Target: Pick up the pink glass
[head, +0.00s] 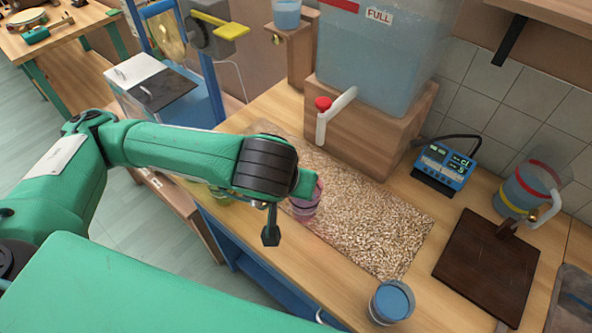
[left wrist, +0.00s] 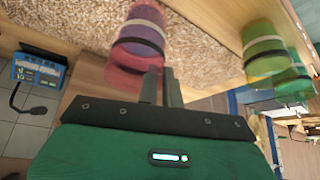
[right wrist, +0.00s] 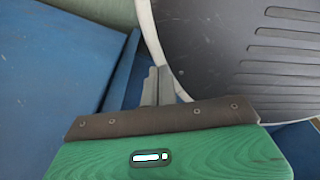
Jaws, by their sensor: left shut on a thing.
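The pink glass (head: 305,203) is at the left edge of the pebbled mat in the head view, partly hidden by my left arm. It has a dark band in the left wrist view (left wrist: 137,45), where it lies against the left side of the fingers. My left gripper (left wrist: 161,82) is shut on the pink glass, with its fingers close together at the glass's edge. I cannot tell whether the glass touches the mat. My right gripper (right wrist: 157,82) is shut and empty, beside a grey ribbed surface; the head view does not show it.
A green glass (left wrist: 264,48) stands nearby, beside the pebbled mat (head: 375,220). A blue glass (head: 391,301) stands at the front of the counter. A water tank (head: 385,60) with a red-topped tap is behind. A dark board (head: 485,265) and a blue meter (head: 444,165) are right.

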